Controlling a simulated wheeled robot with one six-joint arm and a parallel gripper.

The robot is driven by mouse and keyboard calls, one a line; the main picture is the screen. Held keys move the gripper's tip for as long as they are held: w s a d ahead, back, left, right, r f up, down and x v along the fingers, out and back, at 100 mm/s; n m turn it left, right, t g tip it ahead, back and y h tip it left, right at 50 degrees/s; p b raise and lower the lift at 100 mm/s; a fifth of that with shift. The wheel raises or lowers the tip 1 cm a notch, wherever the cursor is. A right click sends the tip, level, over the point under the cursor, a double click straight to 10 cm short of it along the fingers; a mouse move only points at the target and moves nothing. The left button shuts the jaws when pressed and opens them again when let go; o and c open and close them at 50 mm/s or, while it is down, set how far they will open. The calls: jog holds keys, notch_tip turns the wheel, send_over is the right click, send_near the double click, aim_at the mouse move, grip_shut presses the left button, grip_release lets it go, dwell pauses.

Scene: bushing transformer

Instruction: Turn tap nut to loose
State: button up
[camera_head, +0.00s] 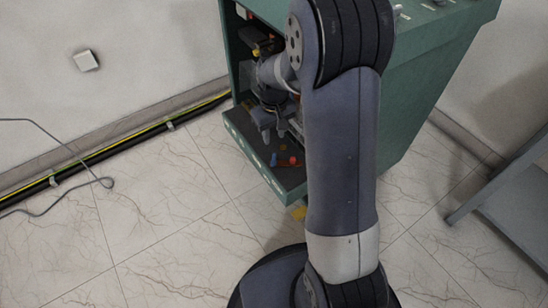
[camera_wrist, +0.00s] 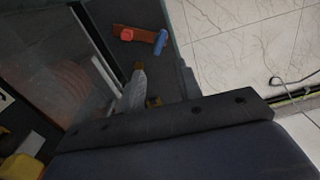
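A small brown-orange fitting with a red round part (camera_head: 293,160) and a blue part (camera_head: 274,160) sits on the dark floor of the green cabinet. In the wrist view the red part (camera_wrist: 127,34) and the blue part (camera_wrist: 160,42) show at the top; I cannot tell which piece is the tap nut. My gripper (camera_head: 273,132) is inside the cabinet opening, behind and above the fitting and apart from it. Its two fingers look spread with nothing between them. In the wrist view one grey finger shows, and my dark wrist body covers the lower part.
The green cabinet (camera_head: 430,75) has side walls and a low front lip close around my gripper. Yellow parts (camera_wrist: 22,167) lie at the lower left in the wrist view. A grey table (camera_head: 515,205) stands at right.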

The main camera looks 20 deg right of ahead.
aim_at(274, 158)
notch_tip(274, 158, down, 11)
jog(key=m+b, duration=0.5)
jog(key=m, duration=0.2)
jog(key=shift+r+m+b, duration=0.1)
jog(key=shift+m+b, duration=0.2)
jog(key=shift+b, duration=0.05)
grip_shut()
